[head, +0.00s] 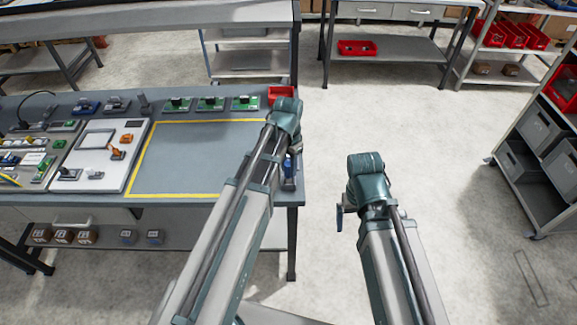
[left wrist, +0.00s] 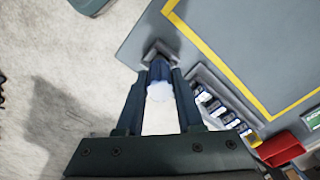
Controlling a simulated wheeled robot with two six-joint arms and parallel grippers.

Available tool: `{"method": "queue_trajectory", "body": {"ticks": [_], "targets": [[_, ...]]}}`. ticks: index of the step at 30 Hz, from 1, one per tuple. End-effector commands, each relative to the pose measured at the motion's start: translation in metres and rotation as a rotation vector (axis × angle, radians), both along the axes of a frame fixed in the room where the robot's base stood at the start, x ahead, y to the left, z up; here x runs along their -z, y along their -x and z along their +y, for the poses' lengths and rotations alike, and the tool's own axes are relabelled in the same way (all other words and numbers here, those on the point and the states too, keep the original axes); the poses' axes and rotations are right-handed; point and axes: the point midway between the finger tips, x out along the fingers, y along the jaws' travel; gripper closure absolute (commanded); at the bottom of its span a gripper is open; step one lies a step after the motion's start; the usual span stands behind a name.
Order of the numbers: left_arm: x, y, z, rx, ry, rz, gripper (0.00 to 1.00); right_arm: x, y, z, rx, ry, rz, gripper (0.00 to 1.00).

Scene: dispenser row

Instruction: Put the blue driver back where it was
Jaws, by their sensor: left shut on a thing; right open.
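My left gripper (left wrist: 159,77) is shut on the blue driver (left wrist: 160,90), which shows a blue part and a pale end between the fingers in the left wrist view. A small dark holder (left wrist: 160,49) at the table edge lies just beyond the fingertips. I cannot tell whether the driver touches it or sits in it. In the head view my left arm reaches over the table's right edge, and a blue piece (head: 289,172) shows beside it. My right gripper (head: 343,213) is open, over the floor right of the table, partly hidden by its arm.
A grey rack (left wrist: 215,98) with several blue and white items runs along the table edge. A red bin (head: 279,94) stands at the table's back right corner. The yellow-bordered area (head: 185,160) is clear. Open floor lies to the right.

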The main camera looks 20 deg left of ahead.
Motion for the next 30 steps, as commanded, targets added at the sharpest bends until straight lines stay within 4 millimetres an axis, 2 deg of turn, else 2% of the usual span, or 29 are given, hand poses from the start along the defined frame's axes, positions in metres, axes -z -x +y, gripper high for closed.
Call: {"method": "queue_trajectory", "body": {"ticks": [7,8,12,13,23,30], "targets": [[0.005,0.0,0.0,0.0,0.0,0.0,1.0,0.005,0.0,0.0,0.0,0.0,0.0,0.04],[0.005,0.0,0.0,0.0,0.0,0.0,0.62,0.005,0.0,0.0,0.0,0.0,0.0,0.04],[0.005,0.0,0.0,0.0,0.0,0.0,0.37,0.005,0.0,0.0,0.0,0.0,0.0,0.04],[0.005,0.0,0.0,0.0,0.0,0.0,0.34,0.005,0.0,0.0,0.0,0.0,0.0,0.04],[0.004,0.0,0.0,0.0,0.0,0.0,0.34,0.004,0.0,0.0,0.0,0.0,0.0,0.04],[-0.01,0.0,0.0,0.0,0.0,0.0,0.34,-0.01,0.0,0.0,0.0,0.0,0.0,0.04]]}}
